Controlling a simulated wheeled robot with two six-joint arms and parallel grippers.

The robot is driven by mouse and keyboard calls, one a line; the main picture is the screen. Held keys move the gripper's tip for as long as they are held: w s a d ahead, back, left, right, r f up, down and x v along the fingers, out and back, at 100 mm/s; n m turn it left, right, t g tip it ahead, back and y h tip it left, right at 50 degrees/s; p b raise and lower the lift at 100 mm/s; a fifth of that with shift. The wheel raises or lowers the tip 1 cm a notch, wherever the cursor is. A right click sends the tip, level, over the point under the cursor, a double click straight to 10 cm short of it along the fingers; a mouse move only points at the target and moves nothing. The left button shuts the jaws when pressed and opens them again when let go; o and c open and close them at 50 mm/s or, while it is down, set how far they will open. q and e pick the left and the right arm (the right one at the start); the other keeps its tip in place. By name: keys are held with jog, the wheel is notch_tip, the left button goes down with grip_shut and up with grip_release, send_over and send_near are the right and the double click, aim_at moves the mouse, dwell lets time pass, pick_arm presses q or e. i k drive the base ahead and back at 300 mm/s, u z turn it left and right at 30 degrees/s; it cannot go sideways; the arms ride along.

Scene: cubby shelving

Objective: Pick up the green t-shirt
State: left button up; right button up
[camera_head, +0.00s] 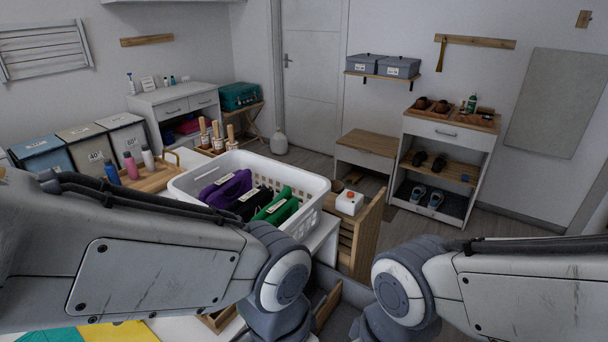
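A green folded garment (277,207) with a pale label is in the white laundry basket (318,192), at its front right. A black folded garment (251,201) and a purple one (226,189) are beside it on the left in the same basket. The green one's lower part is hidden by the basket wall and my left arm. Teal and yellow cloth (110,332) shows at the bottom left edge. Both my arms cross the foreground, but neither gripper's fingers are in view.
Bottles (130,166) on a wooden tray and labelled bins (85,145) stand left of the basket. A white box with a red button (349,202) is to its right, on a wooden unit. A shoe shelf (448,141) stands farther back, with open floor around it.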

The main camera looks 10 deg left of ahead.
aim_at(281, 208)
jog(key=z, duration=1.9)
jog(key=i, duration=1.6)
jog(key=u, duration=3.6)
jog(key=i, duration=0.5)
jog(key=u, duration=0.05)
